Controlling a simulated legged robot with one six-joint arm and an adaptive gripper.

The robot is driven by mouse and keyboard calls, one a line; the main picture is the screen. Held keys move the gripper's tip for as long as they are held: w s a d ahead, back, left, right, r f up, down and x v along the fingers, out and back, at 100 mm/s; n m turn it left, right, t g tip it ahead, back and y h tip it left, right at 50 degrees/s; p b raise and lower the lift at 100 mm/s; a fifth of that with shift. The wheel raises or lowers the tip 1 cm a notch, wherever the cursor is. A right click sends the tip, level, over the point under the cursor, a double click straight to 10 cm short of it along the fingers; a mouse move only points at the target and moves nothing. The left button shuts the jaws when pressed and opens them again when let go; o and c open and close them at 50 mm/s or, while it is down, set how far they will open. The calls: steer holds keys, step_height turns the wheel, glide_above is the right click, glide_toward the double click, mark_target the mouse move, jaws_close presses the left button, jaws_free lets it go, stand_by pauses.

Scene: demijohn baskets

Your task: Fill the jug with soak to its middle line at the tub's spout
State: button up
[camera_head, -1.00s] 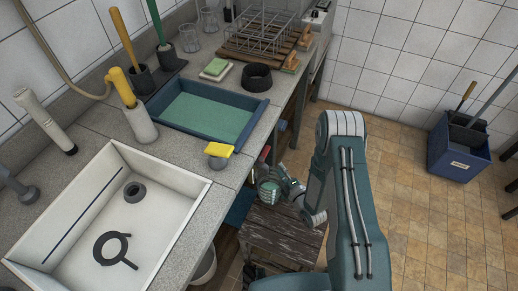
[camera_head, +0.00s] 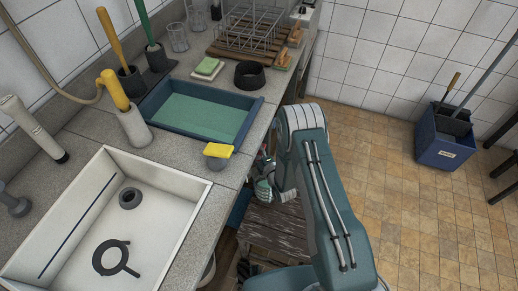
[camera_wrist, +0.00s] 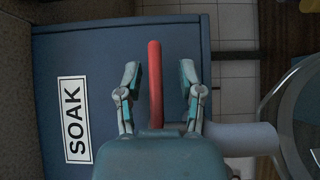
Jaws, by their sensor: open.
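In the wrist view my gripper (camera_wrist: 159,74) is open, with one finger on each side of a red lever (camera_wrist: 155,90); no clear contact shows. Behind it is the tub's blue wall (camera_wrist: 60,55) with a white SOAK label (camera_wrist: 74,119). A pale grey tube, seemingly the spout (camera_wrist: 240,138), sticks out to the right. A clear round rim, probably the jug (camera_wrist: 283,135), is cut off at the right edge; its middle line and contents cannot be seen. In the head view my gripper (camera_head: 266,183) is low beside the counter, mostly hidden by my arm.
A blue tray of green liquid (camera_head: 160,126) sits on the counter, with a yellow sponge (camera_head: 218,150) at its front corner. A white sink (camera_head: 165,220) holds a dark ring with a handle (camera_head: 118,268). A wooden stool (camera_head: 275,230) stands below.

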steer(key=shift+w+d+r, duration=0.1)
steer(key=shift+w+d, duration=0.05)
steer(key=shift+d, duration=0.6)
jaws_close()
steer(key=shift+a, duration=0.4)
